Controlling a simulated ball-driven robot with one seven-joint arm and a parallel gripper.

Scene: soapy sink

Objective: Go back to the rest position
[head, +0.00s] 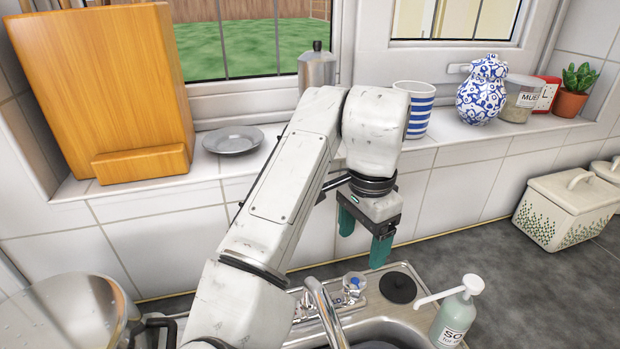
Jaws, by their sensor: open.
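My gripper (366,237) has two green fingers that point down and stand apart, with nothing between them. It hangs above the back edge of the sink, in front of the tiled wall below the window sill. My white arm reaches up from the bottom of the picture and bends over at the top. The arm covers part of the sill and the wall.
A steel sink (408,323) with a tap (326,312) lies below my gripper. A soap bottle (455,318) stands at its right. The sill holds a wooden board (110,80), plate (233,140), striped cup (419,108) and patterned jar (482,92). A white box (566,208) stands on the right counter.

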